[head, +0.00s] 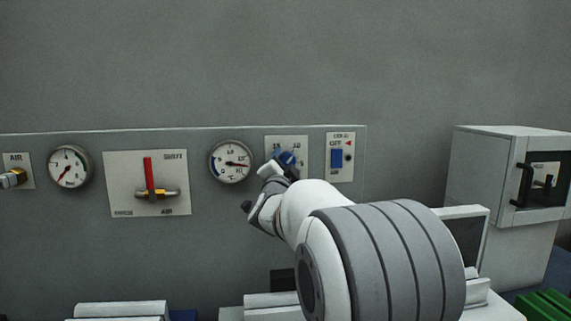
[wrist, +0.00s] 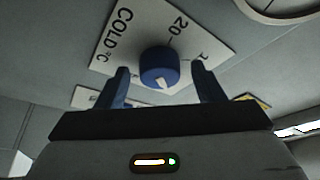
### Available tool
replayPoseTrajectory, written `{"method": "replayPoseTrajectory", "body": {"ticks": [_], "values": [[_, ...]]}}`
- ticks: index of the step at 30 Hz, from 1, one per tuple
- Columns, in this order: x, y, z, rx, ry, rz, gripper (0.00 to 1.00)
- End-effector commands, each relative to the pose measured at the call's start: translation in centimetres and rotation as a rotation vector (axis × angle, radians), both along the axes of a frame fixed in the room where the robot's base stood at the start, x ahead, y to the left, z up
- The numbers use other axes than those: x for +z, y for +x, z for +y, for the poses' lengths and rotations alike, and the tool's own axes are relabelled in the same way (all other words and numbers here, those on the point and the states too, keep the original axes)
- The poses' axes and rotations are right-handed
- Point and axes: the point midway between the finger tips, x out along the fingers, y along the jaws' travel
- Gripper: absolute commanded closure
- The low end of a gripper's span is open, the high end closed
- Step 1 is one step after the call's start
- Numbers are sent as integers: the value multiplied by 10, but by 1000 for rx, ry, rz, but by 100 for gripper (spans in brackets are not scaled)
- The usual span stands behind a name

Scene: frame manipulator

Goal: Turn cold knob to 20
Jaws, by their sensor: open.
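The cold knob is blue and round, with a white pointer mark on its face. It sits on a white scale plate (head: 297,143) on the panel, and the knob (head: 287,157) is partly hidden by my arm in the head view. In the wrist view the knob (wrist: 159,68) is near the middle, on the plate (wrist: 131,55) marked COLD °C and 20. The white pointer is at the knob's lower side in that picture, away from the 20 at upper right. My gripper (wrist: 163,80) is open, one dark finger on each side of the knob, with visible gaps. Whether the fingers reach beside it is unclear.
A blue switch (head: 336,158) on a small plate is just right of the knob. A round gauge (head: 231,162) is to the left, then a red-handled valve plate (head: 118,180) and another gauge (head: 69,167). A grey cabinet (head: 481,178) stands at right.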

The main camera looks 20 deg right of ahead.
Motion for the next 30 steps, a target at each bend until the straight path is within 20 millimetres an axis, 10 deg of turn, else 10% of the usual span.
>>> {"method": "replayPoseTrajectory", "body": {"ticks": [30], "values": [[-2,0,-1,-2,-18,6,83]]}}
